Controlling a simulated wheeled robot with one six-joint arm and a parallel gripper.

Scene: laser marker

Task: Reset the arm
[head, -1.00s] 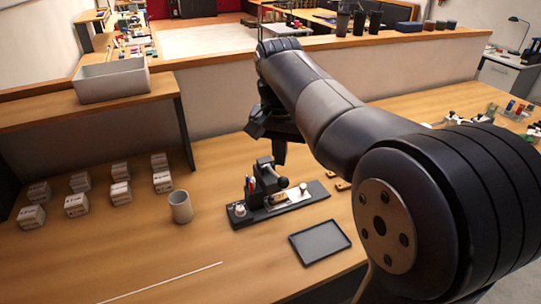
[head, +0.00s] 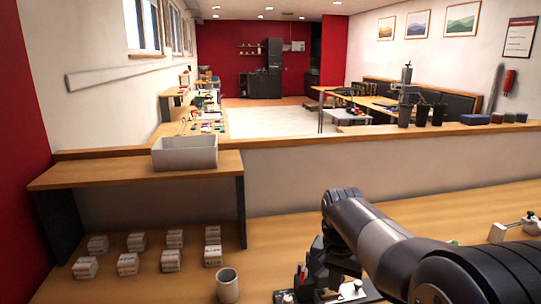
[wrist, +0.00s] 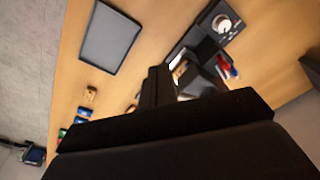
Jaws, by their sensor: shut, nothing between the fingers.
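My arm reaches in from the lower right of the head view. My gripper (wrist: 158,85) shows in the wrist view as dark fingers close together, shut with nothing seen between them. It hangs above the wooden table. Beyond the fingers is the laser marker device (wrist: 205,50), partly hidden by them; in the head view only part of it shows at the bottom edge (head: 288,297), next to my arm. A dark grey tray (wrist: 110,37) lies on the table in the wrist view, apart from the fingers.
Several white labelled boxes (head: 128,263) and a beige cup (head: 227,285) stand on the table at the left. A grey bin (head: 185,152) sits on a raised shelf (head: 110,172). A low partition (head: 300,170) runs behind the table. Small coloured items (wrist: 75,127) lie on the table in the wrist view.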

